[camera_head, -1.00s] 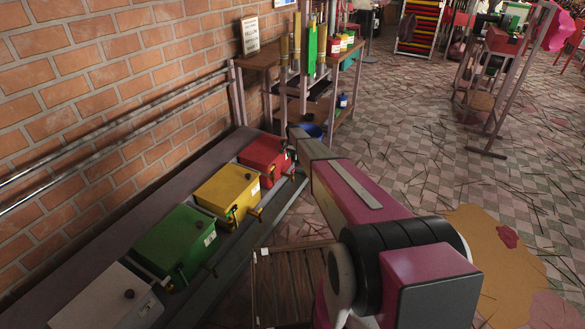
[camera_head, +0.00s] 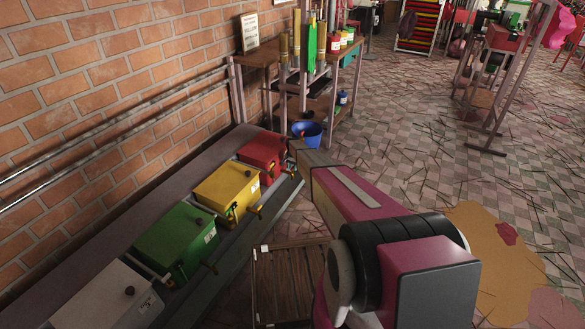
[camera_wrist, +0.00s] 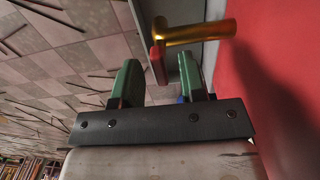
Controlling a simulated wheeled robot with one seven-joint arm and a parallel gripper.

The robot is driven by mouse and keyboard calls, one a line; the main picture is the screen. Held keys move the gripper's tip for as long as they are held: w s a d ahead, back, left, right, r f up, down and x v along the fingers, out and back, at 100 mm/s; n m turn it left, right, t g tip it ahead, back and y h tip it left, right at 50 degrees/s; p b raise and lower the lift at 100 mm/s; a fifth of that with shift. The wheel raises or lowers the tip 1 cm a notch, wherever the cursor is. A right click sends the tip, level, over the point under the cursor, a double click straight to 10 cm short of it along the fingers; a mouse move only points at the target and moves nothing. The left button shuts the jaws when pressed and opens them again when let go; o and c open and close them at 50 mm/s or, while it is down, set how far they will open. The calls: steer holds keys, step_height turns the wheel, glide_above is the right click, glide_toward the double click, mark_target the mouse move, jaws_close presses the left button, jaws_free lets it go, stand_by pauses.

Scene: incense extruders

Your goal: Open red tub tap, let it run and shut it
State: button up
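The red tub (camera_head: 260,149) stands at the far end of a row of tubs along the brick wall. Its red wall (camera_wrist: 280,95) fills the right of the wrist view. A brass tap (camera_wrist: 203,33) sticks out from that wall, with a red handle (camera_wrist: 158,64) at its free end. My gripper (camera_wrist: 157,72) has two green fingers spread apart. The red handle shows between the fingertips, with a gap on both sides; I cannot tell how deep it sits between them. In the head view my arm hides the gripper.
Yellow (camera_head: 226,189), green (camera_head: 176,241) and white (camera_head: 105,296) tubs stand nearer in the same row. A blue bucket (camera_head: 308,132) is beyond the red tub, by a wooden workbench (camera_head: 262,58). A slatted wooden crate (camera_head: 290,280) stands below the ledge. Floor to the right is mostly free.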

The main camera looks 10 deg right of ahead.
jaws_close()
steer(key=shift+n, duration=0.4)
steer(key=n, duration=1.2)
steer(key=shift+n, duration=1.9)
